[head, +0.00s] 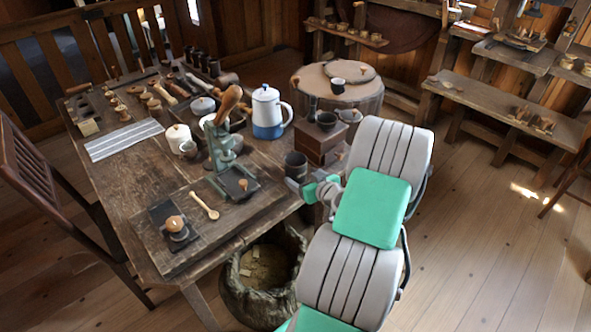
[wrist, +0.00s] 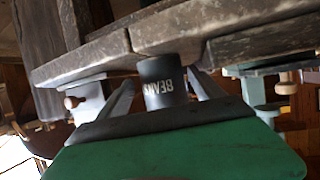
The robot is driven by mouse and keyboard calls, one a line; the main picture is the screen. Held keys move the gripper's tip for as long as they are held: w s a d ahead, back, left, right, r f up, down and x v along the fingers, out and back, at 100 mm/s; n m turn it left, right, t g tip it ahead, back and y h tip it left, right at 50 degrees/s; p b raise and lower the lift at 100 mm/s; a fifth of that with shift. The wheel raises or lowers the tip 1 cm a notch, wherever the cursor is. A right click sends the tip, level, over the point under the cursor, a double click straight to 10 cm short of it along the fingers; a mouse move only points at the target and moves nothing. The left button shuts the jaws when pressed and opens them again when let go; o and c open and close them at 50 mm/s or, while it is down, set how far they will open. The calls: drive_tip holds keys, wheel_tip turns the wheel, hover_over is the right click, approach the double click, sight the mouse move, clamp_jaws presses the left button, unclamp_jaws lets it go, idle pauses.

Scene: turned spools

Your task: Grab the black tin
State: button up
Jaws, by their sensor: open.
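The black tin (head: 296,163) stands upright at the right edge of the wooden table in the head view. In the wrist view the black tin (wrist: 163,82) shows pale lettering, upside down, and sits between my two fingers. My gripper (head: 301,187) is open at the table's right edge, just in front of the tin. In the wrist view my gripper (wrist: 162,78) has a finger on either side of the tin, with a gap visible at each side. Whether the fingertips reach fully past the tin is unclear.
A wooden box grinder (head: 320,143) stands close behind the tin. A blue and white pot (head: 267,112) and a green clamp-like device (head: 220,150) stand farther left on the table (head: 125,180). A sack (head: 262,275) sits on the floor below.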

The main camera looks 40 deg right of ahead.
drive_tip(key=x, duration=0.5)
drive_tip(key=shift+w+a+p, duration=0.1)
drive_tip(key=shift+p, duration=0.25)
drive_tip(key=c, duration=1.2)
drive_tip(key=shift+c, duration=0.3)
drive_tip(key=shift+r, duration=0.15)
